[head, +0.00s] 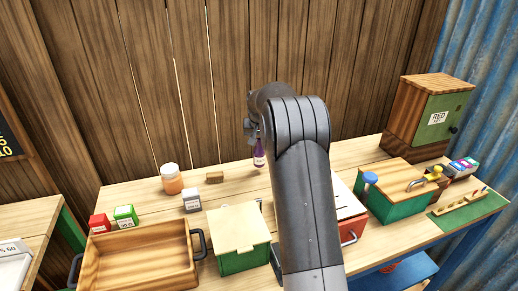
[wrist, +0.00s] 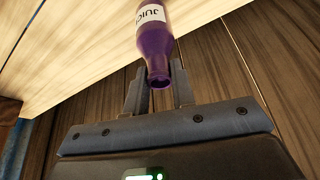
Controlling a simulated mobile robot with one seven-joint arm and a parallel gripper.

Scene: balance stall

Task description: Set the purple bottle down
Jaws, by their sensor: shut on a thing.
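The purple bottle (head: 259,155) with a white label shows in the head view just left of my dark arm, near the back of the table (head: 230,192). In the wrist view the bottle (wrist: 153,45) is between the two fingers of my gripper (wrist: 158,88), its neck and mouth toward the palm and its label reading "JUIC". My gripper is shut on it. In the head view most of my gripper is hidden by my arm. I cannot tell whether the bottle's base touches the table.
An orange jar (head: 171,180), a white box (head: 192,201) and a small wooden block (head: 214,177) stand to the left. A green lidded box (head: 240,254) and a wooden tray (head: 140,237) are in front. A red box (head: 350,231) and green box (head: 396,204) are right of my arm.

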